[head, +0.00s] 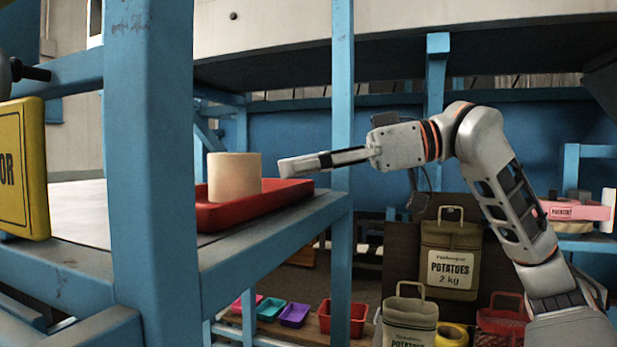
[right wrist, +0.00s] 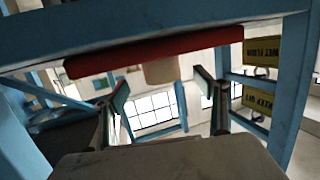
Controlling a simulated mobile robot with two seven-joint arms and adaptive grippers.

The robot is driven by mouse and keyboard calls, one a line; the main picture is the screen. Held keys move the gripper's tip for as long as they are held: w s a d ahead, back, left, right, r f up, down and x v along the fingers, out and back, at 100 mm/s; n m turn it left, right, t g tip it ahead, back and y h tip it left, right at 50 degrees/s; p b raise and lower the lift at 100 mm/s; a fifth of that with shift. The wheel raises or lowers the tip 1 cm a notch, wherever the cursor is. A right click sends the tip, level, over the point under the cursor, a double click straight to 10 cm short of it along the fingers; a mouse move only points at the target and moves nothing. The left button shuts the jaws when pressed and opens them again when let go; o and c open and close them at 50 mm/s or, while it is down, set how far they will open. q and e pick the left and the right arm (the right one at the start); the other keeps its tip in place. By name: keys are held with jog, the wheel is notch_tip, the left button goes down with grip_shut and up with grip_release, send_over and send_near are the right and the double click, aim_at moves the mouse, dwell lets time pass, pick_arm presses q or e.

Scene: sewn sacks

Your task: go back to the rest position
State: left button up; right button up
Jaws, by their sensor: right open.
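My right gripper (head: 290,166) reaches in from the right in the head view, with its fingers pointing left. Its tips are just right of a beige cylinder (head: 233,178), with a visible gap between them in the picture. The cylinder stands upright on a red tray (head: 285,192). In the right wrist view, the two fingers of the right gripper (right wrist: 162,88) are spread apart with nothing between them. The red tray (right wrist: 140,56) and part of the cylinder (right wrist: 162,72) show beyond them, upside down. My left gripper is not in view.
The tray sits on a blue-framed table (head: 270,234) with thick blue posts (head: 150,160). A yellow sign (head: 22,168) is at the left. A pink packet (head: 575,211) lies on a right shelf.

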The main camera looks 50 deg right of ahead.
jog(key=shift+v, duration=0.85)
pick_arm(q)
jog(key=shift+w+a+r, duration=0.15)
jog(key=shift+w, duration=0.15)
pick_arm(e)
jog(key=shift+r, duration=0.1)
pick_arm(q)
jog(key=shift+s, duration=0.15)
